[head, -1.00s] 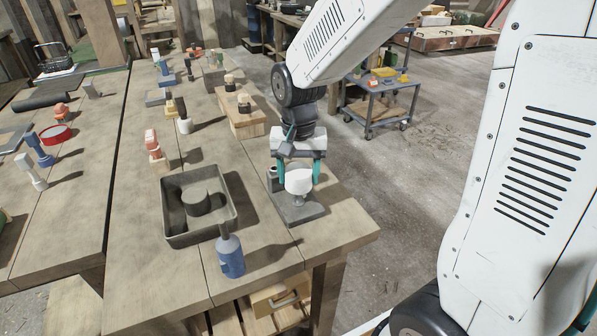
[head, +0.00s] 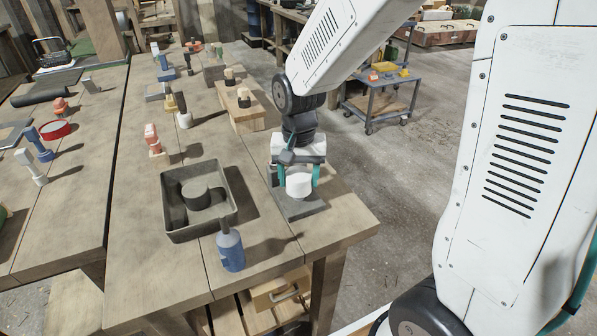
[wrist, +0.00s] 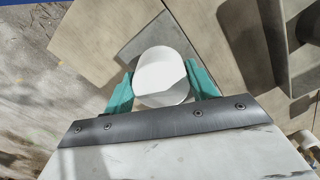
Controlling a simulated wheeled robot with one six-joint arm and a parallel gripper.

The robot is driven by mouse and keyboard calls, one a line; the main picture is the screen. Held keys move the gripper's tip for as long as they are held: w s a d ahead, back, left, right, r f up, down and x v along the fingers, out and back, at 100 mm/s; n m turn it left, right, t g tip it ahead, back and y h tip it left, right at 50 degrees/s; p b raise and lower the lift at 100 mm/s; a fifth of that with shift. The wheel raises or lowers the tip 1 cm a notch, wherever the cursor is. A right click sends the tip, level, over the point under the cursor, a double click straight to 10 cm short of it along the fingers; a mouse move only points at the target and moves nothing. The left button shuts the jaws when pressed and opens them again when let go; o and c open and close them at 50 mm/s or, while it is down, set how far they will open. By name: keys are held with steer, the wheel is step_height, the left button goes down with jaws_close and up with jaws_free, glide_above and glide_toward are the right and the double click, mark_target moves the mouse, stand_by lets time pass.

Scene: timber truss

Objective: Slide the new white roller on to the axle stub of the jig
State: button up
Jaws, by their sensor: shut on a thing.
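The new white roller (head: 299,187) is between the teal fingers of my gripper (head: 298,177), which are shut on its sides. It also shows in the wrist view (wrist: 162,77), gripped between both fingertips. The grey jig (head: 304,209) lies flat near the right edge of the bench, directly below the roller. The axle stub is hidden behind or under the roller, so I cannot tell how far the roller sits around it. A dark short post (head: 271,175) stands at the jig's back left.
A dark square tray (head: 235,205) with a round block in it stands left of the jig. A blue bottle (head: 230,250) stands in front of the tray. A wooden block with pegs (head: 243,118) is behind the jig. The bench's front right corner is clear.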

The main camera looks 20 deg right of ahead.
steer(key=shift+f, duration=1.05)
steer(key=o, duration=1.8)
steer(key=shift+c, duration=0.2)
step_height(320, 180, up, 8)
steer(key=shift+f, duration=0.15)
steer(key=s+d+r+n, duration=0.1)
steer(key=s+r, duration=0.2)
steer(key=s, duration=0.4)
steer(key=s+d+r+n+t, duration=0.1)
steer(key=s+r+n, duration=0.1)
steer(key=s, duration=0.5)
steer(key=s+d+r+n, duration=0.1)
steer(key=s+r+n, duration=0.1)
steer(key=s+r, duration=0.2)
steer(key=s, duration=0.3)
steer(key=shift+s+d, duration=0.15)
steer(key=shift+s, duration=0.15)
